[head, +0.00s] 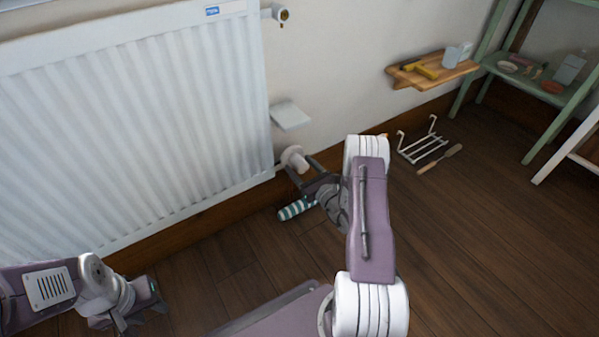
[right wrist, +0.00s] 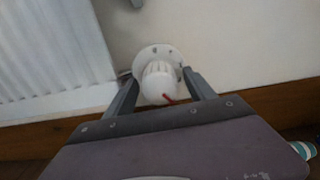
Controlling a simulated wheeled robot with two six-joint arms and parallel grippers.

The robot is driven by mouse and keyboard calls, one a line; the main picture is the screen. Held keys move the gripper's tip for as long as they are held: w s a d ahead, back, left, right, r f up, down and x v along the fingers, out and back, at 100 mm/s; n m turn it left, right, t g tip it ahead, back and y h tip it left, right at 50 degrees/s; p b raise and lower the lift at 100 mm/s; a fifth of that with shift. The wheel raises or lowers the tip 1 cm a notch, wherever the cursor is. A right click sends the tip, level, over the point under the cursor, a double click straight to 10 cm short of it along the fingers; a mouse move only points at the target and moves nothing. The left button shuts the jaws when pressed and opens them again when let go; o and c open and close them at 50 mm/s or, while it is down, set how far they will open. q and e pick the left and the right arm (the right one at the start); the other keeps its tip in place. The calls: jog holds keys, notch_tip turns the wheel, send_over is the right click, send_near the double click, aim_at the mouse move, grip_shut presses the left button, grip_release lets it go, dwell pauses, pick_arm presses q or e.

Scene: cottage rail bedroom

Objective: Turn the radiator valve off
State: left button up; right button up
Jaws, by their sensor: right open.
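The radiator valve is a white ribbed knob (right wrist: 158,82) with a red mark, on a round white plate by the radiator's lower corner. In the head view the valve (head: 293,158) shows low at the radiator's right side. My right gripper (head: 297,167) is at the valve, and its fingers are open. In the right wrist view the fingers of the right gripper (right wrist: 160,88) stand on either side of the knob; contact is not clear. My left gripper (head: 143,316) is low at the left, away from the radiator; its finger gap is unclear.
The white radiator (head: 130,125) fills the left wall. A small white shelf (head: 290,116) juts out just above the valve. A striped item (head: 297,208) lies on the floor below my right gripper. A white rack (head: 422,146) and wooden-handled tool (head: 440,158) lie to the right.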

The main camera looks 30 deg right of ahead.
jog(key=shift+w+r, duration=0.1)
jog(key=shift+w, duration=0.3)
jog(key=shift+c, duration=0.3)
jog(key=c, duration=1.3)
